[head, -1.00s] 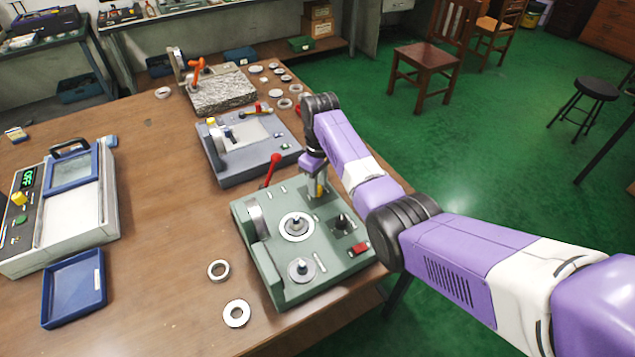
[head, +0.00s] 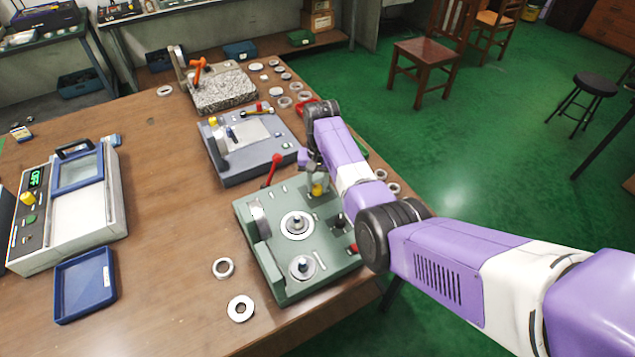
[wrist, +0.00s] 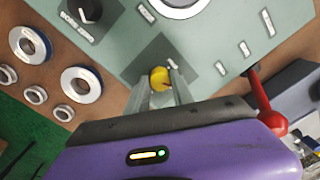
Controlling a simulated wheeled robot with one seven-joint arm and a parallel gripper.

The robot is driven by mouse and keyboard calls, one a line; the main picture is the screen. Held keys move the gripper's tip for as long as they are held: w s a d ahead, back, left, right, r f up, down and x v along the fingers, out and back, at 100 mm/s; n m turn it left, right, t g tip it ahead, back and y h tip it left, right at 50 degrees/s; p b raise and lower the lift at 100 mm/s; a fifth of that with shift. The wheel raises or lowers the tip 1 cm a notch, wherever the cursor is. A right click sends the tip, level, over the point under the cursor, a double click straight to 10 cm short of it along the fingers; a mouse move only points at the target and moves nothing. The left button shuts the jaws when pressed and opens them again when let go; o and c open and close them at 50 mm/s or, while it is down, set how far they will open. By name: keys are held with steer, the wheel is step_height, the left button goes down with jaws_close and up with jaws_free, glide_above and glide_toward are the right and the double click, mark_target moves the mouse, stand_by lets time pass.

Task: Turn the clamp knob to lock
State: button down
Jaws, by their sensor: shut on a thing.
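The green bearing fixture (head: 270,262) stands at the front right of the table. A yellow knob (head: 318,190) is at its back right corner, and it also shows in the wrist view (wrist: 159,77) on a dark square plate. I take it to be the clamp knob; its label is too small to read. My gripper (wrist: 161,86) is shut on the yellow knob, one finger on each side, pointing down. A black knob (wrist: 90,10) sits on another dark plate of the fixture. My wrist and forearm partly hide the fixture's right side.
A red-tipped lever (head: 272,168) rises at the fixture's back edge, close to my gripper. A grey-blue fixture (head: 240,165) stands behind. Loose rings (head: 240,308) lie at the front left and right. A blue tray (head: 85,288) is at the left.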

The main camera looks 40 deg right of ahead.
mark_target(318, 187)
steer(key=m, duration=0.5)
steer(key=shift+p, duration=0.35)
stand_by(0.4)
steer(key=c, duration=1.1)
jaws_free()
steer(key=shift+s+r+b, duration=0.15)
steer(key=shift+r+b, duration=0.3)
steer(key=shift+r, duration=3.5)
steer(key=shift+d, duration=0.1)
